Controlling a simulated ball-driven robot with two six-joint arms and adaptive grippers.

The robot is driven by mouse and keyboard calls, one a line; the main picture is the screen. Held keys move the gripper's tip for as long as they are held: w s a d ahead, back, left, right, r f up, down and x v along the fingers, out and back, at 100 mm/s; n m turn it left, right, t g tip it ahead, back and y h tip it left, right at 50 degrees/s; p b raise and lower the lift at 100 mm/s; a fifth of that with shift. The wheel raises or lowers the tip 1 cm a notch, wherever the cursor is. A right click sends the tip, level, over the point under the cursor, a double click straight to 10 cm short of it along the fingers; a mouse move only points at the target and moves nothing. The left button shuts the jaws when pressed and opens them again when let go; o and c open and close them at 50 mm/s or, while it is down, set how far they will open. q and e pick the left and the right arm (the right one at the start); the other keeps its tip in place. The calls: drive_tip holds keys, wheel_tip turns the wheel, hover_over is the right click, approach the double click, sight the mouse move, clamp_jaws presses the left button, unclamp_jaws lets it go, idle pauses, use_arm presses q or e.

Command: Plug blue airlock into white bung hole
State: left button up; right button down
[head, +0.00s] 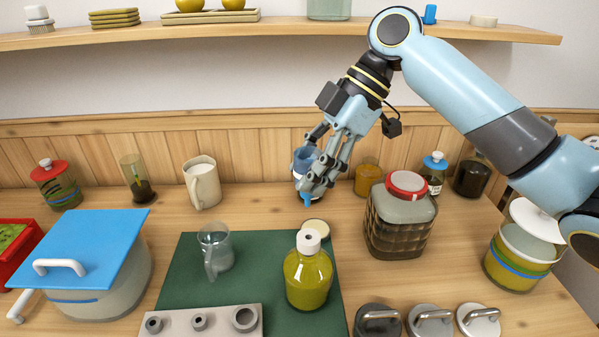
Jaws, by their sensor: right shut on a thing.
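My right gripper (313,181) is shut on the blue airlock (303,159). The airlock's blue body shows left of the fingers, and its narrow blue stem points down below them. The fingers hide part of the airlock. The white bung (308,240) sits in the neck of a yellow-green bottle (308,278) on the green mat, with a small dark hole in its top. In the picture, the gripper and airlock are above the bung, beyond the bottle and apart from it. My left gripper is not in view.
A cream disc (317,228) lies behind the bottle. A large jar with a red lid (406,185) stands to the right, and a clear glass mug (215,250) to the left. A grey block with holes (203,322) and several clamp-handled lids (430,320) lie in front.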

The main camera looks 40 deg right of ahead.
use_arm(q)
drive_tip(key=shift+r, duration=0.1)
use_arm(e)
drive_tip(key=shift+d, duration=0.2)
drive_tip(key=shift+a+f, duration=0.1)
drive_tip(key=shift+f+b, duration=1.1)
drive_tip(key=shift+f, duration=0.95)
drive_tip(key=shift+f+b, duration=0.6)
drive_tip(key=shift+f, duration=0.45)
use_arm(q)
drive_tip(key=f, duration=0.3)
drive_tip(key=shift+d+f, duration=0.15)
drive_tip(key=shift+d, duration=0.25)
use_arm(e)
drive_tip(key=shift+r, duration=0.1)
use_arm(q)
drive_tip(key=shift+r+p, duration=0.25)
drive_tip(key=shift+p, duration=0.1)
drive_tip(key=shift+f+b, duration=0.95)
use_arm(e)
drive_tip(key=shift+s+f, duration=0.1)
drive_tip(key=shift+f, duration=1.4)
